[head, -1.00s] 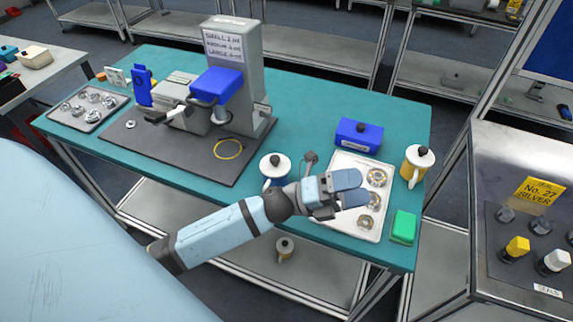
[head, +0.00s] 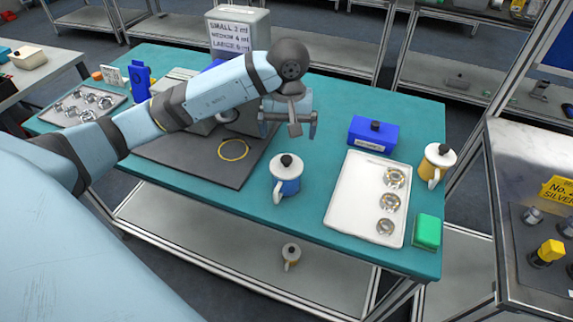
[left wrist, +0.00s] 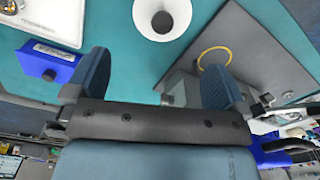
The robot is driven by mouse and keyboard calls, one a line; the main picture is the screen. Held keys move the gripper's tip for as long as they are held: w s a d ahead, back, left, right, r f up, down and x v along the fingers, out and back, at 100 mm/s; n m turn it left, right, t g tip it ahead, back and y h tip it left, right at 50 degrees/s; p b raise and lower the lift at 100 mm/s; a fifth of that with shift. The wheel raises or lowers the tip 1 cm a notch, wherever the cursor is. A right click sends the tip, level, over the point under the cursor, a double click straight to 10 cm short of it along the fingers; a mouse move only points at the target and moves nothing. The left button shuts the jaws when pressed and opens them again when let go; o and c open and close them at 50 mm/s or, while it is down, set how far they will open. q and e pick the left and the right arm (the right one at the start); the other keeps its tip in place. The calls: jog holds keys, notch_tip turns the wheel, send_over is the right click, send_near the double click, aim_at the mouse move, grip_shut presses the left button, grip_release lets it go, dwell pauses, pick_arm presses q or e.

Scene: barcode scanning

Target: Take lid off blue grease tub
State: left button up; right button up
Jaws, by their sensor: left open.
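The blue grease tub (head: 289,187) stands upright near the table's front edge, with a side handle. Its white lid (head: 278,168) with a black knob sits on top. The lid also shows in the left wrist view (left wrist: 178,10), at the top between the fingers and beyond them. My left gripper (head: 289,130) is open and empty. Its fingers point down, above and behind the tub in the head view, apart from the lid. The left wrist view shows the two fingers (left wrist: 155,78) spread. My right gripper is not in view.
A white tray (head: 341,216) with metal rings lies right of the tub. A blue box (head: 371,146), a yellow tub (head: 430,170) and a green block (head: 428,231) stand around it. A dark mat (head: 200,165) with a yellow ring and a grey machine lies left.

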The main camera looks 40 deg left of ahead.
aim_at(286, 157)
pick_arm(q)
notch_tip(286, 157, down, 5)
jog(key=shift+r, duration=0.1)
jog(key=shift+s+a+f+p, duration=0.15)
jog(key=shift+f+p, duration=0.75)
jog(key=shift+f, duration=1.75)
jog(key=shift+c, duration=0.5)
jog(key=c, duration=0.6)
